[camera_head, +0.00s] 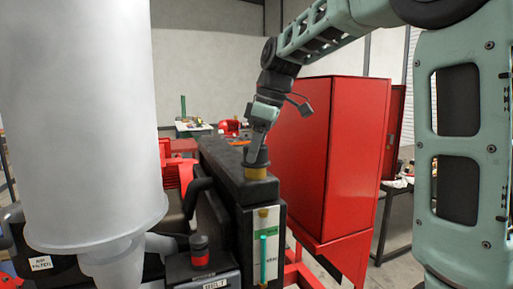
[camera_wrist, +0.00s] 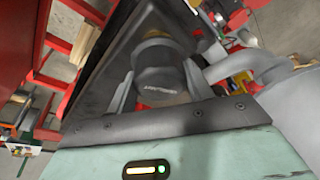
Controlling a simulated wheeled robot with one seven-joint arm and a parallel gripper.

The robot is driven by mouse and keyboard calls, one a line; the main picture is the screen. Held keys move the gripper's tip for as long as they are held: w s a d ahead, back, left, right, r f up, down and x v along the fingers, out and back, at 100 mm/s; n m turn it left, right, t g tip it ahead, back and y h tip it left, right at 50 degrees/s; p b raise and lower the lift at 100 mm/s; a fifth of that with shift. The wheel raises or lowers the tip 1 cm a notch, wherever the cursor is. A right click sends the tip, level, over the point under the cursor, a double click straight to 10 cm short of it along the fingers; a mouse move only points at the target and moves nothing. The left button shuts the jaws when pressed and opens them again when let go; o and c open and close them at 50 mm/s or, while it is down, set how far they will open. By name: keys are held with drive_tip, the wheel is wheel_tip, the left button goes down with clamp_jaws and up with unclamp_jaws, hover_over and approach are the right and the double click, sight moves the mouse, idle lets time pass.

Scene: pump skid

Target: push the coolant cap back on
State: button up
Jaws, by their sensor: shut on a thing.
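The coolant cap (camera_head: 256,158) is black and sits between the fingers of my gripper (camera_head: 259,147) in the head view. In the wrist view the round dark cap (camera_wrist: 160,82), with small pale lettering on top, lies between the two grey fingers of my gripper (camera_wrist: 157,88). My gripper is shut on it and points down. The brass-coloured filler neck (camera_head: 256,173) stands on the black tank (camera_head: 231,168), directly under the cap. The cap appears to meet the neck and looks about upright. How far it is seated is hidden.
A large pale cylinder (camera_head: 80,110) stands at the left. A tall red cabinet (camera_head: 325,150) stands behind and right of the tank. A dark hose (camera_head: 194,193) curves beside the tank's left side. A red-banded black knob (camera_head: 200,256) is at the lower left.

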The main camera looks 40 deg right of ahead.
drive_tip(key=o, duration=1.4)
drive_tip(key=shift+r, duration=0.15)
drive_tip(key=b+v, duration=0.1)
drive_tip(key=v, duration=1.6)
drive_tip(key=shift+r+b, duration=0.15)
drive_tip(key=shift+b, duration=0.25)
